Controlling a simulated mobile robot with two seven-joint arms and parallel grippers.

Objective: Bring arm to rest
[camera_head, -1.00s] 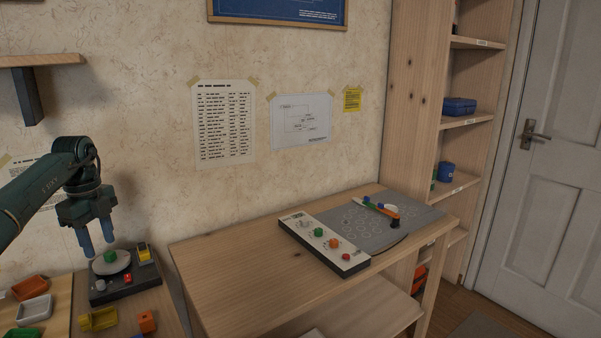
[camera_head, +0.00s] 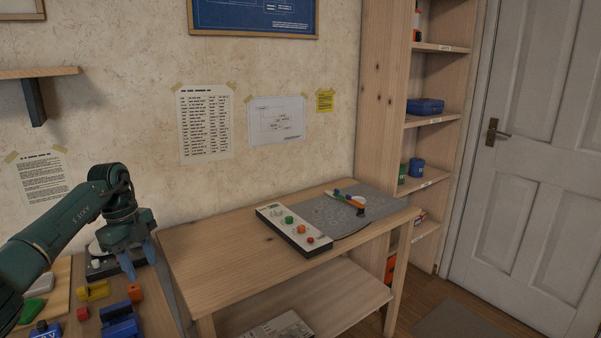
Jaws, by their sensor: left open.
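My left gripper (camera_head: 139,262) is at the lower left, its two blue fingers pointing down and spread apart. Nothing shows between them. It hangs in front of a dark control box (camera_head: 103,264) with a pale round dish, which the gripper and arm partly hide. My green left arm comes in from the left edge. My right gripper is not in view.
A wooden table (camera_head: 215,273) to the right holds a white button panel (camera_head: 290,232) and a grey mat (camera_head: 335,218). Yellow (camera_head: 93,291), orange (camera_head: 135,292) and blue (camera_head: 120,322) pieces lie below my gripper. A shelf unit (camera_head: 380,100) and a door stand at right.

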